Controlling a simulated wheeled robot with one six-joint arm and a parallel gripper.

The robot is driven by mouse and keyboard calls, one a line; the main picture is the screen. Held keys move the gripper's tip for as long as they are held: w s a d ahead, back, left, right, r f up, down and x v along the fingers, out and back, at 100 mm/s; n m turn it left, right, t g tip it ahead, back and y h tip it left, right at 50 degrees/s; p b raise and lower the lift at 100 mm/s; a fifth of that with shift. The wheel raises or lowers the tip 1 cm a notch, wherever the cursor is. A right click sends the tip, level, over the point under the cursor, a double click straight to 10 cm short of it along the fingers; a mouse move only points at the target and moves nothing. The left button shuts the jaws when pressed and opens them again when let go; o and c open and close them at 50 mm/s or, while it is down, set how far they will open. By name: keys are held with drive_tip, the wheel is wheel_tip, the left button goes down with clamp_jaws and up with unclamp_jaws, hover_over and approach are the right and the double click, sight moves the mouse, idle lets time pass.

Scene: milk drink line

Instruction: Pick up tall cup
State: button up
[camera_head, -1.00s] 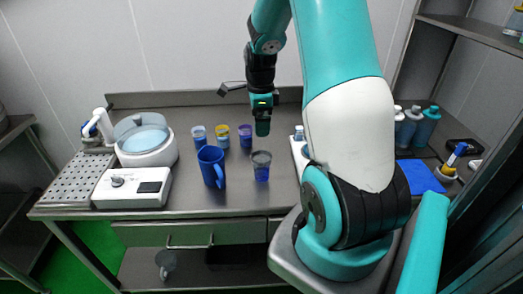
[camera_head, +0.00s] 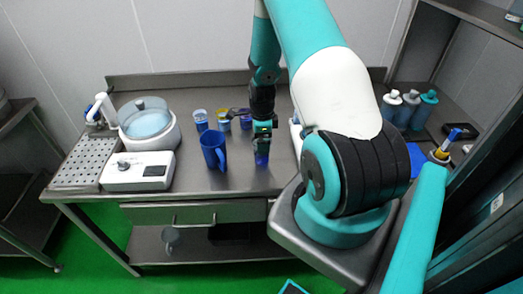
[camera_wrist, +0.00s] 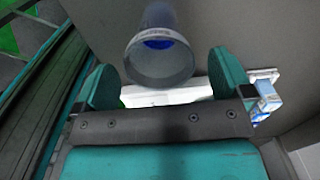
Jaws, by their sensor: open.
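A clear tall cup with blue in its lower part (camera_head: 262,160) stands on the steel table, mostly hidden behind my gripper (camera_head: 263,134) in the head view. In the wrist view, the cup (camera_wrist: 160,62) shows its round, open rim at the top middle, between and slightly beyond the teal fingers. My gripper (camera_wrist: 166,84) is open, with one finger on each side of the cup's line. Nothing is held. I cannot tell whether a finger touches the cup.
A blue jug (camera_head: 213,150) stands just left of the cup. A white machine with a round bowl (camera_head: 148,128) is at the left. Several bottles (camera_head: 408,108) stand at the right.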

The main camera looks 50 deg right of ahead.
drive_tip(key=shift+w+a+f+p, duration=0.1)
drive_tip(key=shift+f+p, duration=0.75)
drive_tip(key=shift+f, duration=1.25)
drive_tip(key=c, duration=1)
drive_tip(key=shift+c, duration=0.2)
drive_tip(key=shift+r, duration=0.2)
